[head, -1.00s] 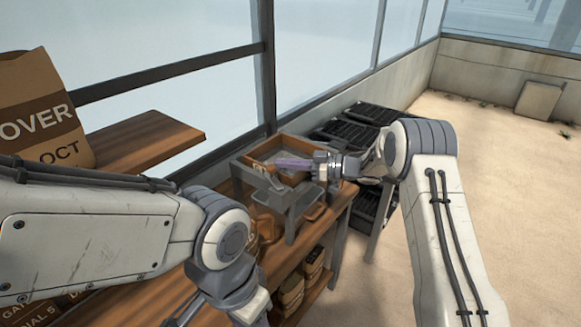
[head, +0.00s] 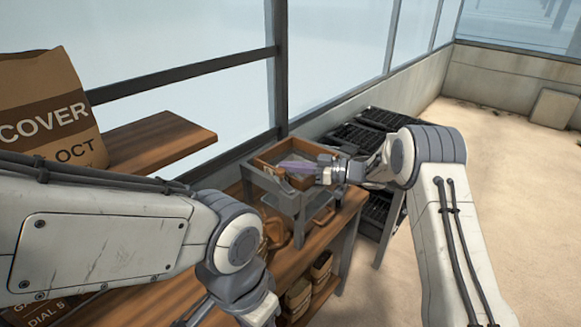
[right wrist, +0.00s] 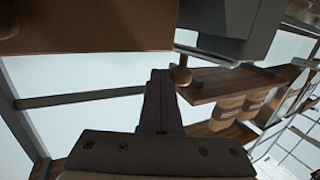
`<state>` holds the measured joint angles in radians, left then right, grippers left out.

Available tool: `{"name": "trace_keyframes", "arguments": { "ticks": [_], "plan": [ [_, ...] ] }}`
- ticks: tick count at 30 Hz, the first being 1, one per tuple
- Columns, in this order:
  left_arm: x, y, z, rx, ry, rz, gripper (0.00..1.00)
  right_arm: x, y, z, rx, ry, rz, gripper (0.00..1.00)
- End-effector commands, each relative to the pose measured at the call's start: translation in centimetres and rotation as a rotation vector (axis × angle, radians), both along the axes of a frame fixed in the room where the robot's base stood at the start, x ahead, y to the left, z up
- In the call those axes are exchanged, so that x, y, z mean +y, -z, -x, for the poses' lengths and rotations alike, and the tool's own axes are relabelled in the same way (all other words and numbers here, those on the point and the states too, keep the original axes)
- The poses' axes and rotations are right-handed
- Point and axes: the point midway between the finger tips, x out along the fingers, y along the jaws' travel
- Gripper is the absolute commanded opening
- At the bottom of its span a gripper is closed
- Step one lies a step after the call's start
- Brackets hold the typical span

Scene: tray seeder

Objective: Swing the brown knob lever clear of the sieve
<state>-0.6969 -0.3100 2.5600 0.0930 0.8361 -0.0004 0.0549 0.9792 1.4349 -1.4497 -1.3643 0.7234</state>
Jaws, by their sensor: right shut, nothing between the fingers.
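The sieve (head: 262,166), an open brown-framed box, sits on a grey stand (head: 299,205) at the bench's far end. My right gripper (head: 282,165) is shut and empty, its purple-grey fingers over the sieve in the head view. In the right wrist view the shut fingers (right wrist: 160,78) point up the picture, beside a small round brown knob (right wrist: 181,75). A gap shows between knob and fingers; I cannot tell the depth. A brown wooden face, likely the sieve's frame (right wrist: 90,38), fills the top left. The lever's arm is not clear. My left arm runs off the bottom edge, its gripper out of view.
Black seed trays (head: 368,128) are stacked behind the stand on the right. A paper bag (head: 45,105) stands by a wooden shelf (head: 155,142) on the left. Small pots (head: 297,297) sit below the bench. The floor at right is clear.

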Motion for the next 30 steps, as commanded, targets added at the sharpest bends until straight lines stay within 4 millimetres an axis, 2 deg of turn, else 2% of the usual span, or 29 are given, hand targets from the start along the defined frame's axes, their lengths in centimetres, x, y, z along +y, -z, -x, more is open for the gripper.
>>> {"name": "trace_keyframes", "arguments": {
  "ticks": [25,30],
  "plan": [
    [0.0,0.0,0.0,0.0,0.0,0.0,0.5,-0.1,0.0,0.0,0.0,0.0,0.0,0.0],
    [0.0,0.6,0.0,0.0,0.0,0.0,0.5,-1.4,0.0,0.3,-0.001,0.004,0.0,0.0]
  ]
}}
